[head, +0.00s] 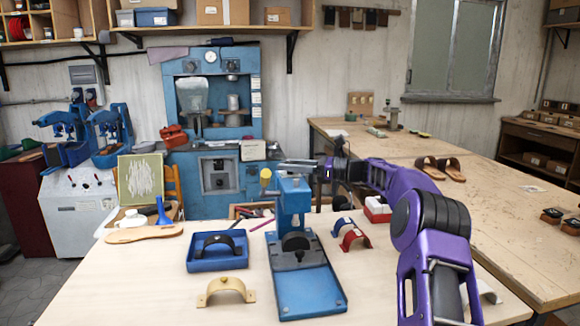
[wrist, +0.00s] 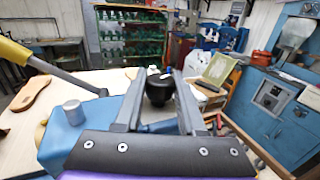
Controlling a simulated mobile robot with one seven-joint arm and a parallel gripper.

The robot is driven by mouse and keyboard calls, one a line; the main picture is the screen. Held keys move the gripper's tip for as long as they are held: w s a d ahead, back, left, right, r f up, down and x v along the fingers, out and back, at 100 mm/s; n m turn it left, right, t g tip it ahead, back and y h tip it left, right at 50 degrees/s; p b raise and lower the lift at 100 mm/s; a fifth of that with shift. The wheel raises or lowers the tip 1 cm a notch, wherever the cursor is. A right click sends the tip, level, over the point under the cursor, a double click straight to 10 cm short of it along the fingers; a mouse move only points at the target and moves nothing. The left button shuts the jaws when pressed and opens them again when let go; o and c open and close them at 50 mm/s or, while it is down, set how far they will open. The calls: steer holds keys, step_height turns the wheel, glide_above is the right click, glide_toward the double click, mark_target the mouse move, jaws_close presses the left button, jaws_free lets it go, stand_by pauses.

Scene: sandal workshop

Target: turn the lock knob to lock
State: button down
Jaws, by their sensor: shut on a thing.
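The blue press (head: 293,208) stands on the near table with its flat blue base plate towards me. My gripper (head: 286,165) is level at the top of the press, with its fingers pointing left. In the wrist view the black lock knob (wrist: 158,88) sits between the two fingers of my gripper (wrist: 156,85), which is shut on it. In the head view the knob is hidden by the gripper. The lever's yellow grip (head: 265,173) shows left of the press head; the lever (wrist: 65,73) also shows in the wrist view. The knob's turn angle cannot be told.
A blue tray (head: 218,265) with a dark strap piece lies left of the press, a tan strap piece (head: 226,290) in front of it. Blue and red strap pieces (head: 354,238) lie to the right. A sandal sole (head: 150,232) and blue-handled tool (head: 162,212) lie at far left.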

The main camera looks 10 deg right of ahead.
steer(key=shift+t+b, duration=0.3)
steer(key=m+t+h+b, duration=0.2)
steer(key=t+b, duration=0.1)
steer(key=shift+m, duration=0.4)
steer(key=shift+m+t+h+b, duration=0.75)
steer(key=shift+m+t+h, duration=0.2)
steer(key=shift+t, duration=0.25)
steer(key=c, duration=0.5)
jaws_free()
steer(key=p+v, duration=0.1)
steer(key=v, duration=1.6)
steer(key=shift+s+d, duration=0.15)
steer(key=shift+s, duration=0.05)
